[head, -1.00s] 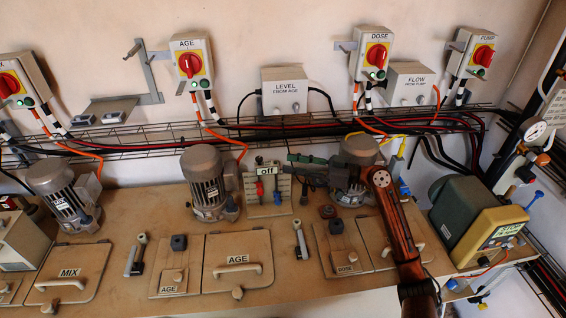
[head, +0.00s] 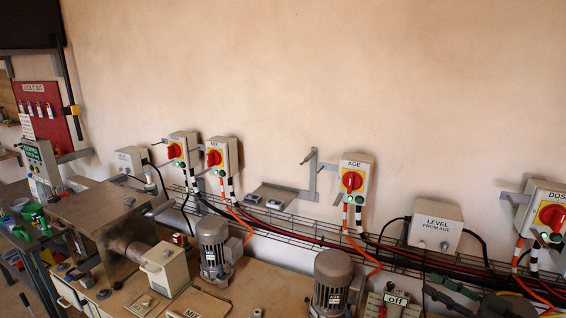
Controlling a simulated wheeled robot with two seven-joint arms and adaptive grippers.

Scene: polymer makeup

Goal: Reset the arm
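The rest of my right arm is out of view. My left gripper and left arm are not in view.
A bench with grey motors (head: 331,283) and a metal housing (head: 98,215) runs along the wall. Switch boxes with red knobs, such as the AGE box (head: 354,181), hang above a wire cable tray (head: 275,232). A red lockout board (head: 42,112) hangs at left. The upper wall is bare.

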